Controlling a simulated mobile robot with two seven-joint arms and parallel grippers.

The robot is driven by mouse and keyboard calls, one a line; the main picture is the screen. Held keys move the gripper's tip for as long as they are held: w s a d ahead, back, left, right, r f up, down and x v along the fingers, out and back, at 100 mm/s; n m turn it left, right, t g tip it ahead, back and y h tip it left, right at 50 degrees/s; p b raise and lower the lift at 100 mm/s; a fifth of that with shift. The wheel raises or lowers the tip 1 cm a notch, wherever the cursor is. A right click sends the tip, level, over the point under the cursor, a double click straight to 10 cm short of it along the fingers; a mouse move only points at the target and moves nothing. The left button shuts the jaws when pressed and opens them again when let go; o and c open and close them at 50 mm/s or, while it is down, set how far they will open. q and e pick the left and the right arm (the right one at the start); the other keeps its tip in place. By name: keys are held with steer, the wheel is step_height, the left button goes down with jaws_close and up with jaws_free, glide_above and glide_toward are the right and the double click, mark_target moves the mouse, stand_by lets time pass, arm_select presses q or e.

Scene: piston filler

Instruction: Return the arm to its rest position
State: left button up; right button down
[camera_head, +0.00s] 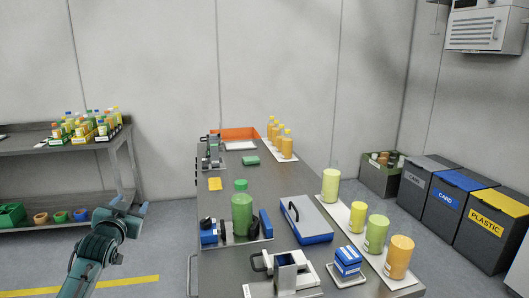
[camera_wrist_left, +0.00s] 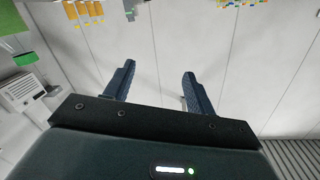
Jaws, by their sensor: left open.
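My left gripper (camera_head: 129,207) is raised at the left in the head view, left of the metal work table (camera_head: 225,267) and clear of it. Its two fingers show apart in the left wrist view (camera_wrist_left: 158,88), with nothing between them but the pale wall behind. The wrist view looks tilted, with bottles along its top edge. My right gripper is not in either view.
A shelf (camera_head: 92,148) with bottles and coloured pots stands behind my left arm. Sorting bins (camera_head: 450,197) stand at the right. Floor between shelf and table is free.

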arm_select(q)
steer(key=s+d+f+m+g+h, duration=0.1)
steer(key=s+d+f, duration=0.3)
steer(key=f, duration=0.3)
steer(key=s+d+f+g+h, duration=0.1)
steer(key=s+d+f, duration=0.35)
steer(key=f, duration=0.25)
steer(key=s+d+f+g+h, duration=0.1)
steer(key=s+d+f, duration=0.3)
steer(key=s, duration=0.6)
steer(key=s+d+f+g+h, duration=0.1)
steer(key=s+d+f, duration=0.3)
steer(key=s, duration=0.6)
steer(key=s+d+f+g+h, duration=0.1)
steer(key=s+d+f, duration=0.3)
steer(key=s, duration=0.7)
steer(key=shift+d+f+n+g+h, duration=0.25)
steer(key=shift+d+g, duration=0.25)
steer(key=shift+g, duration=0.3)
